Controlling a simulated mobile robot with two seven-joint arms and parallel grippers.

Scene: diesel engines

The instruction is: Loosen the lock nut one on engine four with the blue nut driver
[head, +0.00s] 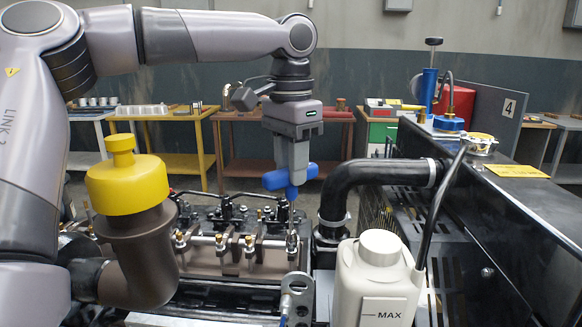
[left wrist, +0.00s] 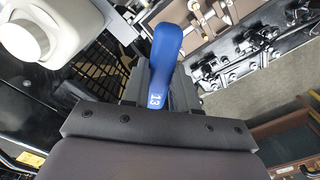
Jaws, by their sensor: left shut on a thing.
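My left gripper (head: 293,160) is shut on the blue nut driver (head: 290,179), which has a T-shaped handle. The left wrist view shows the blue handle (left wrist: 164,50), marked 13, between the jaws. In the head view the driver hangs about upright, its thin shaft pointing down over the right end of the rocker row (head: 230,255) on the engine. I cannot tell whether its tip is seated on a nut. Several brass-coloured nuts (head: 249,241) show along the row. A plate (head: 509,107) reads 4. My right gripper is out of view.
A black hose (head: 375,175) and a white bottle (head: 375,285) marked MAX stand close right of the driver. A yellow-capped brown filler neck (head: 140,240) rises at the left. A black radiator housing (head: 490,210) fills the right. Workbenches (head: 160,140) stand behind.

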